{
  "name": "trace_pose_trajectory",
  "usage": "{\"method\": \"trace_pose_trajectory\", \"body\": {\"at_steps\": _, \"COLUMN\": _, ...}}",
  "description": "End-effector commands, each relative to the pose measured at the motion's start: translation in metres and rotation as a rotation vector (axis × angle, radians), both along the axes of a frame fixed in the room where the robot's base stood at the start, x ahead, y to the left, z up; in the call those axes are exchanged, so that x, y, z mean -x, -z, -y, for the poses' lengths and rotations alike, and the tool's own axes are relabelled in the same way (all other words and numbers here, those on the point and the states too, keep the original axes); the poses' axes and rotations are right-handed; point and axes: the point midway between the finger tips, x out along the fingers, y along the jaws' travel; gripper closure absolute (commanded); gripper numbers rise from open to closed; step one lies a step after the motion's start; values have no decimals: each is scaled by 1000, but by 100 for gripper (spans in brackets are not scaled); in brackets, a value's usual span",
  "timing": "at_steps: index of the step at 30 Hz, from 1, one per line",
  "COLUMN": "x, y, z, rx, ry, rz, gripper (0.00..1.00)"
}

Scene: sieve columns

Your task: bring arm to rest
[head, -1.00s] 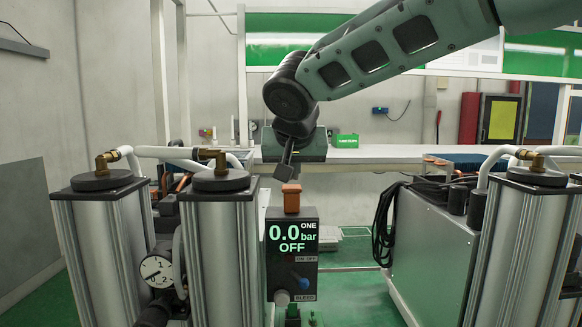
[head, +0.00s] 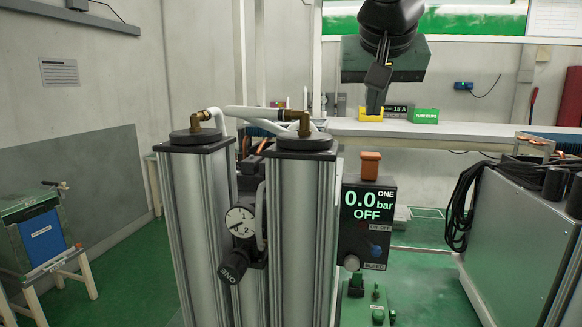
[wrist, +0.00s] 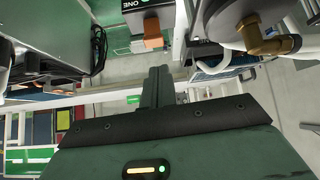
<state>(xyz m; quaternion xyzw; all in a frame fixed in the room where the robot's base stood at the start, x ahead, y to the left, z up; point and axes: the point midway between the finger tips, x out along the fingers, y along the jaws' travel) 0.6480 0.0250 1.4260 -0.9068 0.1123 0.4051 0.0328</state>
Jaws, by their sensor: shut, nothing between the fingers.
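My gripper (head: 375,103) hangs at the upper right of the head view, fingers down, above and behind the display box (head: 367,215). It is shut and empty. The box reads "ONE 0.0 bar OFF" and has an orange piece (head: 370,165) on top. My gripper fingers show shut in the wrist view (wrist: 157,72), with the orange piece (wrist: 151,42) beyond them and apart.
Two metal columns (head: 302,230) with white hoses and a gauge (head: 240,222) stand left of the box. A grey cabinet (head: 515,235) stands at right. A white shelf (head: 440,131) with a green "TUBE CLIPS" box (head: 426,115) runs behind. Green floor lies between.

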Motion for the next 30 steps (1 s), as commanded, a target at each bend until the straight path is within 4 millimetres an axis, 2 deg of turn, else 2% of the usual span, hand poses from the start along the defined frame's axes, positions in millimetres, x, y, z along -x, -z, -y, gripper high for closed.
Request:
{"method": "trace_pose_trajectory", "body": {"at_steps": 5, "x": 48, "y": 98, "z": -36, "rx": 54, "ry": -257, "rz": -229, "gripper": 100}}
{"method": "trace_pose_trajectory", "body": {"at_steps": 6, "x": 64, "y": 122, "z": -43, "rx": 65, "ry": -324, "rz": -285, "gripper": 100}}
{"method": "trace_pose_trajectory", "body": {"at_steps": 9, "x": 109, "y": 179, "z": -54, "rx": 79, "ry": -483, "rz": -416, "gripper": 100}}
{"method": "trace_pose_trajectory", "body": {"at_steps": 12, "x": 156, "y": 229, "z": -57, "rx": 86, "ry": -625, "rz": -531, "gripper": 100}}
{"method": "trace_pose_trajectory", "body": {"at_steps": 15, "x": 200, "y": 267, "z": -52, "rx": 88, "ry": -737, "rz": -621, "gripper": 100}}
{"method": "trace_pose_trajectory", "body": {"at_steps": 18, "x": 232, "y": 293, "z": -45, "rx": 88, "ry": -811, "rz": -680, "gripper": 100}}
{"method": "trace_pose_trajectory", "body": {"at_steps": 21, "x": 251, "y": 306, "z": -40, "rx": 88, "ry": -854, "rz": -714, "gripper": 100}}
{"method": "trace_pose_trajectory", "body": {"at_steps": 24, "x": 259, "y": 312, "z": -38, "rx": 88, "ry": -872, "rz": -724, "gripper": 100}}
{"method": "trace_pose_trajectory", "body": {"at_steps": 30, "x": 259, "y": 312, "z": -37, "rx": 88, "ry": -874, "rz": -725, "gripper": 100}}
